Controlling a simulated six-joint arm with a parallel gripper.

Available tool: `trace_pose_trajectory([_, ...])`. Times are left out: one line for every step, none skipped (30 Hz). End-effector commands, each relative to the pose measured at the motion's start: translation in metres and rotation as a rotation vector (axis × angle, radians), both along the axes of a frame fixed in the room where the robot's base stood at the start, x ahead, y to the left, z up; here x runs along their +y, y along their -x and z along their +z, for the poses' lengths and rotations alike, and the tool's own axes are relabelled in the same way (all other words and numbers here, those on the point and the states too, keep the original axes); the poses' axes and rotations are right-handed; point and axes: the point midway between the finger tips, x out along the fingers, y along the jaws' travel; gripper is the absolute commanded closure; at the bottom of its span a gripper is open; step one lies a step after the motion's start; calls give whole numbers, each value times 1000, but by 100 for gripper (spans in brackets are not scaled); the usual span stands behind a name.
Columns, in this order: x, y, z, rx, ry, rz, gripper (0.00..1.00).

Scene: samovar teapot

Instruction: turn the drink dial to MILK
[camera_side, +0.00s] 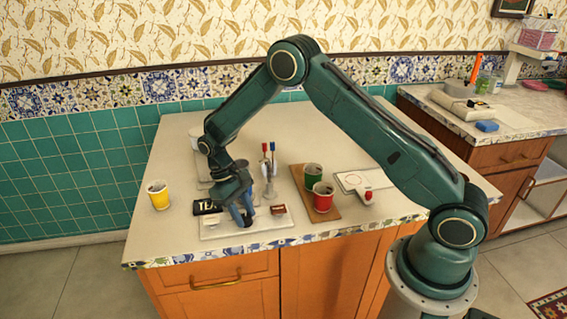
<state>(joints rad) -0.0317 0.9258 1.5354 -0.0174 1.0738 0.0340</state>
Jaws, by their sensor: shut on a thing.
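A white panel (222,231) lies near the front of the counter. A black sign (206,207) with the start of the word TEA stands at its left. A small brown sign (278,210) stands at its right; its lettering is too small to read. My gripper (244,220) points down between the two signs and is shut on the dark dial (247,225) low on the panel. The jaws hide most of the dial, and I cannot tell which way it points.
A yellow cup (158,196) stands at the left. Green (313,176) and red (323,196) cups stand on a brown board (325,217) at the right. Beyond it is a white plate (352,181) with a red-knobbed part (368,195). Red- and blue-topped levers (268,152) rise behind my gripper.

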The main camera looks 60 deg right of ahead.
Motion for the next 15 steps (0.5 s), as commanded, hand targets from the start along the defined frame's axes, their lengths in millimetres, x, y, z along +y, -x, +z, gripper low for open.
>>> trace_pose_trajectory([-1, 0, 1, -1, -2, -30, 90])
trace_pose_trajectory([-1, 0, 1, -1, -1, -48, 90])
trace_pose_trajectory([-1, 0, 0, -1, -1, -71, 90])
trace_pose_trajectory([-1, 0, 0, -1, -1, -86, 90])
trace_pose_trajectory([-1, 0, 0, -2, -1, -100, 90])
trace_pose_trajectory([-1, 0, 0, -2, 0, -118, 90])
trace_pose_trajectory([-1, 0, 0, -2, -1, -129, 90])
trace_pose_trajectory([-1, 0, 0, -2, 0, -140, 90])
trace_pose_trajectory([-1, 0, 0, -3, 0, -152, 90])
trace_pose_trajectory([-1, -1, 0, -3, 0, -160, 90])
trace_pose_trajectory([-1, -1, 0, -3, 0, -166, 90])
trace_pose_trajectory([-1, -1, 0, -3, -1, -173, 90])
trace_pose_trajectory([-1, -1, 0, -3, 0, -178, 90])
trace_pose_trajectory([-1, -1, 0, -3, -1, -181, 90])
trace_pose_trajectory([-1, -1, 0, -3, 0, -184, 90])
